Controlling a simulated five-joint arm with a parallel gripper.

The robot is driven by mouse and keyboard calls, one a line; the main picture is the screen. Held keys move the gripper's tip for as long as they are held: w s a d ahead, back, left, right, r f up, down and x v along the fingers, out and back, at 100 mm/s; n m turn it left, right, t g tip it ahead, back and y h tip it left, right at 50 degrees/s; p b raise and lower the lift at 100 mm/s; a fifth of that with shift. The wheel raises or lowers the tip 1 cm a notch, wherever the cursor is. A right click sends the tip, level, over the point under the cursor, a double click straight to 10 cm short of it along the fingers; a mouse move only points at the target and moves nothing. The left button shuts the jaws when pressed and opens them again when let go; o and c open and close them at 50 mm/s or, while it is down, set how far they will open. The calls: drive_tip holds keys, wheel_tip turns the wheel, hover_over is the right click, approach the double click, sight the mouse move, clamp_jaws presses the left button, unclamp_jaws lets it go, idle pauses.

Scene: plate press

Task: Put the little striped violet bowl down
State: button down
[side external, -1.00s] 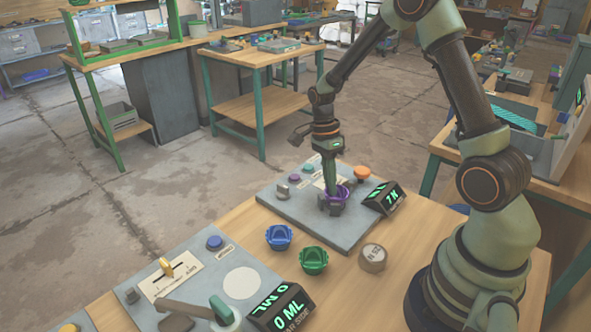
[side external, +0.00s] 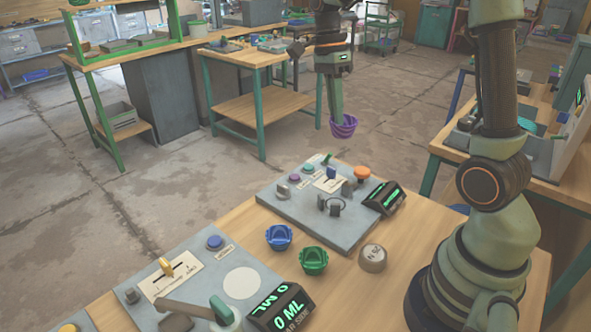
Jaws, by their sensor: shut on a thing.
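The little striped violet bowl (side external: 343,126) hangs in the air at the end of my gripper (side external: 337,110), above and behind the far grey plate press panel. My gripper points down and is shut on the bowl. The fingertips are small here and partly hidden by the bowl. The bowl is well clear of the panel and the table.
The far panel (side external: 300,218) carries several knobs, an orange button (side external: 362,173) and a display (side external: 384,197). A blue bowl (side external: 279,237), a green bowl (side external: 314,260) and a round weight (side external: 373,257) stand on the wooden table. The near panel (side external: 205,262) has a white circle and a lever.

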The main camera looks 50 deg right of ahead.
drive_tip(key=shift+r, duration=0.15)
drive_tip(key=w+a+f+n+h, duration=0.1)
drive_tip(key=w+a+n, duration=0.1)
drive_tip(key=w+a, duration=0.55)
drive_tip(key=w+a+f+n, duration=0.2)
drive_tip(key=w+a, duration=0.3)
drive_tip(key=a, duration=0.5)
drive_tip(key=w+x, duration=0.1)
drive_tip(key=x, duration=0.5)
drive_tip(key=w+x, duration=0.2)
drive_tip(key=x, duration=0.4)
drive_tip(key=w+f+x, duration=0.1)
drive_tip(key=x, duration=0.5)
drive_tip(key=shift+w+a+f, duration=0.15)
drive_tip(key=shift+a+f, duration=0.05)
drive_tip(key=shift+f, duration=0.1)
drive_tip(key=shift+f, duration=0.15)
drive_tip(key=c, duration=1)
unclamp_jaws()
